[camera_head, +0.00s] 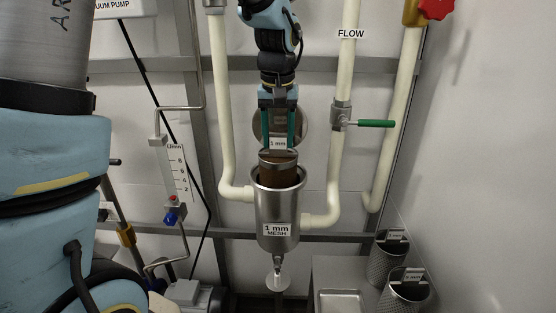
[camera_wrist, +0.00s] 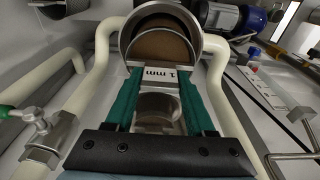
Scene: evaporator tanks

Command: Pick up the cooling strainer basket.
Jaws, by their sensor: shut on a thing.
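A strainer basket (camera_head: 278,178), with brown inside, sits partly in the steel strainer housing (camera_head: 277,218) labelled "1 mm MESH". Its upper part stands above the housing's rim. My gripper (camera_head: 278,140) comes down from above and is shut on the basket's tag plate, marked "1 mm" (camera_wrist: 160,77). In the wrist view the green fingers of my gripper (camera_wrist: 157,90) lie on either side of this plate. The brown inside of the basket (camera_wrist: 160,48) shows within the round housing rim (camera_wrist: 199,42). The lower part of the basket is hidden in the housing.
Cream pipes (camera_head: 228,120) run down on both sides of the housing, with a green-handled valve (camera_head: 375,124) at right. A round metal disc (camera_head: 301,124) is behind my gripper. Two perforated baskets (camera_head: 379,264) (camera_head: 397,297) stand lower right, beside a metal tray (camera_head: 343,301).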

